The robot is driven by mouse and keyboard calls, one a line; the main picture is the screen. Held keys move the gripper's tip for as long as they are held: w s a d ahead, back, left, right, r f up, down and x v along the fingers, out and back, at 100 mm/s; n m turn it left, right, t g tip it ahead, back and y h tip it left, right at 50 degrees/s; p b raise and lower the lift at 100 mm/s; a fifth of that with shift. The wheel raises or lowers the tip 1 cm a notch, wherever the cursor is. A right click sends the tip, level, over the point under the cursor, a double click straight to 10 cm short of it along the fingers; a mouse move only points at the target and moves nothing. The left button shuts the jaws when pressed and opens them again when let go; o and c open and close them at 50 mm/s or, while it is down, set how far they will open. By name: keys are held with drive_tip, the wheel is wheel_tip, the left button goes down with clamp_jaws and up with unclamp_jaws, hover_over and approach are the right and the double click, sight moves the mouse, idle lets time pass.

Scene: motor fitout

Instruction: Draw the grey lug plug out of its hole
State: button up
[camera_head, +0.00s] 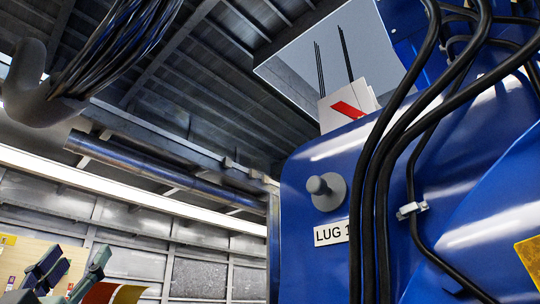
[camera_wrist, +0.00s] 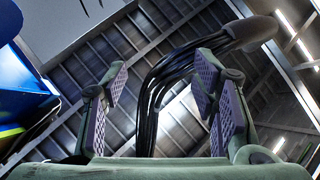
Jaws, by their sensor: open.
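The grey lug plug (camera_head: 326,191) sits in the blue motor housing (camera_head: 300,240) in the head view, its round knob and wider flange facing out. My gripper (camera_head: 78,264) is low at the far left of the head view, well apart from the plug. In the wrist view my gripper (camera_wrist: 163,85) has its two padded fingers spread, with nothing held between them. I cannot make out the plug in the wrist view.
Thick black cables (camera_head: 375,170) run down the housing close to the plug's right. A cable clamp (camera_head: 411,210) is farther right. A white box with a red mark (camera_head: 347,106) is above. A cable bundle (camera_head: 115,50) hangs upper left. Open space lies between my gripper and the housing.

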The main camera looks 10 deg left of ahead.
drive_tip(key=w+d+r+m+g+h+p, duration=0.25)
drive_tip(key=w+d+r+m+h, duration=0.25)
drive_tip(key=d+r+m+h, duration=0.55)
drive_tip(key=m+g+h+p, duration=0.4)
drive_tip(key=g+h+p, duration=0.1)
drive_tip(key=g+h, duration=0.4)
approach(313, 184)
drive_tip(key=shift+x, duration=5.85)
clamp_jaws()
drive_tip(key=v, duration=1)
